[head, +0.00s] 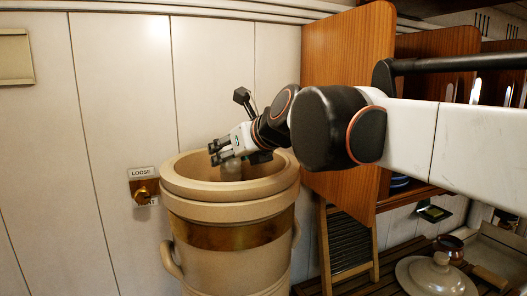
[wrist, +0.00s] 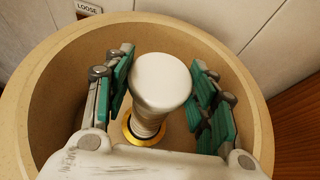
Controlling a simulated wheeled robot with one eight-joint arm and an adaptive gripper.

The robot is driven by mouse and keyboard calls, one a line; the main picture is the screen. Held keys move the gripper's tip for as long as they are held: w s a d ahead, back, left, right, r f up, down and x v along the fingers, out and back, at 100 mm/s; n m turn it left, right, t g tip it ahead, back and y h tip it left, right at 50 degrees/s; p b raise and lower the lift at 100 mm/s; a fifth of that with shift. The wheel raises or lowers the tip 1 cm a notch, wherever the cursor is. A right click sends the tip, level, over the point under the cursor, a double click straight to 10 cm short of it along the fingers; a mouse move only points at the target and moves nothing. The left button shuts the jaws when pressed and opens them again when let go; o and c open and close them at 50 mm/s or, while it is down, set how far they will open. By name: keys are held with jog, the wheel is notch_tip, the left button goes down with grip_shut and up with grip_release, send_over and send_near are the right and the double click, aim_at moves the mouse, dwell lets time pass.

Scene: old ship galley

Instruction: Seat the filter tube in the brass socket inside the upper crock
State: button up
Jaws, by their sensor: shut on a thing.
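The upper crock (head: 228,210) is tan, open at the top, with its rim around my gripper in the wrist view (wrist: 262,120). My gripper (head: 232,158) reaches in over the crock's mouth from the right. In the wrist view my gripper (wrist: 162,85) is shut on the white filter tube (wrist: 160,78), a green-padded finger on either side. The tube's rounded end faces the camera and its narrower stem points down. The brass socket (wrist: 129,136) shows as a gold ring on the crock floor, around or behind the stem's lower end. The tube's end hides whether it is inside or above it.
A brass knob (head: 144,194) with a LOOSE label is on the panelled wall left of the crock. A crock lid (head: 437,275) lies on the slatted bench at lower right.

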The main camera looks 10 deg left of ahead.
jog(key=o, duration=1.2)
jog(key=shift+o, duration=0.2)
